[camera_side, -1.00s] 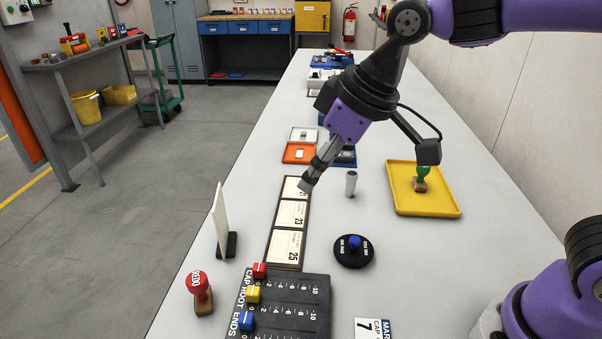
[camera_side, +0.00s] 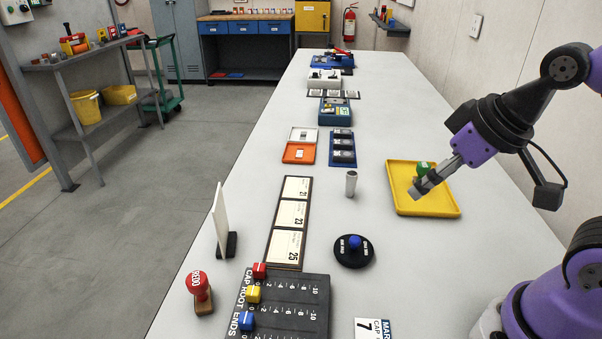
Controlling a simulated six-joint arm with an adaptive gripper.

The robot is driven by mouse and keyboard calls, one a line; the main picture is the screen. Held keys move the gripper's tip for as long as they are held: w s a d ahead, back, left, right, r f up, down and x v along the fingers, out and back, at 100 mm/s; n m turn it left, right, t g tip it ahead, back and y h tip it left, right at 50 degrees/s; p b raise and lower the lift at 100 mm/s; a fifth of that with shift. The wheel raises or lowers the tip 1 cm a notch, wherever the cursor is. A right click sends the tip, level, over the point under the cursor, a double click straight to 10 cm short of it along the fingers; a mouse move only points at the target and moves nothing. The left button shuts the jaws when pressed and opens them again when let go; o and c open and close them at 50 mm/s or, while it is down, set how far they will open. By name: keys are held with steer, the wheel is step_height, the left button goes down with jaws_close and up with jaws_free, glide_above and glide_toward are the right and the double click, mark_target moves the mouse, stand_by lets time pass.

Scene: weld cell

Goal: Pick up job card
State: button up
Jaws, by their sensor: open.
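Several cards could be the job card, and I cannot tell which is meant. A plain white card (camera_side: 219,222) stands upright in a black foot at the left edge of the table. A dark rack (camera_side: 270,261) holds cream cards numbered 21 (camera_side: 297,188), 23 (camera_side: 291,213) and 25 (camera_side: 285,246). A card marked 7 (camera_side: 373,330) lies at the front, cut off by the picture edge. My gripper (camera_side: 415,193) is open over the yellow tray (camera_side: 432,210), right of all these cards. It partly hides a green-handled stamp (camera_side: 424,168) there.
A small metal cylinder (camera_side: 351,184) stands between rack and tray. A round black pad (camera_side: 353,256) with a blue knob, a black slider board (camera_side: 290,310) and a red stamp (camera_side: 200,290) are nearer. Orange (camera_side: 299,153) and blue (camera_side: 342,161) trays lie farther back. The far right tabletop is clear.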

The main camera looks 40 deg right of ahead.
stand_by(0.4)
steer(key=o, duration=0.6)
steer(key=n+g+y, duration=0.3)
steer(key=n+y, duration=0.1)
steer(key=n, duration=0.7)
glide_above(231, 242)
steer(key=s+d, duration=0.2)
steer(key=d, duration=0.1)
steer(key=f, duration=1.2)
steer(key=shift+a, duration=0.2)
steer(key=shift+x, duration=2.7)
